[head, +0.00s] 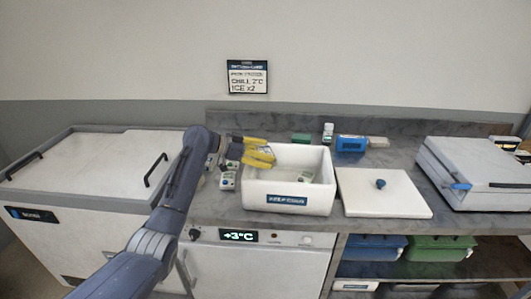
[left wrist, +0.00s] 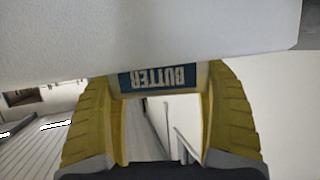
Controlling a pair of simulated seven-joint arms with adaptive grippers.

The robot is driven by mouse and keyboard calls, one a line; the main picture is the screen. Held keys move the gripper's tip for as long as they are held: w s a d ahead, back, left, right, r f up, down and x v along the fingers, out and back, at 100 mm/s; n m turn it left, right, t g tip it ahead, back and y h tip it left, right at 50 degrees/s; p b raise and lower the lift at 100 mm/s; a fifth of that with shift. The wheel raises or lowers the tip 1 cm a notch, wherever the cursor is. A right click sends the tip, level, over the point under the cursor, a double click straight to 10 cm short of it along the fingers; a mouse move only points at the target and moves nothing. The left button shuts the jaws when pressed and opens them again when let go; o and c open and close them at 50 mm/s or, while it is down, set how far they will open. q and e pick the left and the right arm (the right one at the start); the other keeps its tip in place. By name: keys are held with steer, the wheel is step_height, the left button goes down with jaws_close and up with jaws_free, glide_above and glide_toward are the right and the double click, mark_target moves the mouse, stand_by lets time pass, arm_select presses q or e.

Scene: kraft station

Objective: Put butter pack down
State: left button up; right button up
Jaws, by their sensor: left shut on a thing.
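My left gripper (head: 272,153) has its yellow fingers over the back left part of the white open box (head: 289,208), pointing right. In the left wrist view, its two yellow fingers (left wrist: 160,85) are shut on the butter pack (left wrist: 158,77), one on each side. The pack shows a blue band with the word BUTTER, upside down in that view. A large white surface fills the top of that view and covers part of the pack. In the head view I cannot make out the pack clearly. My right gripper is not in view.
A small pack (head: 305,176) lies inside the box. Small items (head: 228,176) stand left of the box. A white lid (head: 383,194) with a dark knob lies right of it. A blue item (head: 350,144) and a green one (head: 301,138) are behind. A chest (head: 85,170) stands left.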

arm_select(q)
steer(key=o, duration=1.4)
steer(key=shift+f, duration=0.1)
steer(key=shift+r, duration=0.45)
steer(key=shift+a+r, duration=0.25)
steer(key=v, duration=1.1)
steer(key=shift+a+r, duration=0.1)
steer(key=shift+a, duration=0.1)
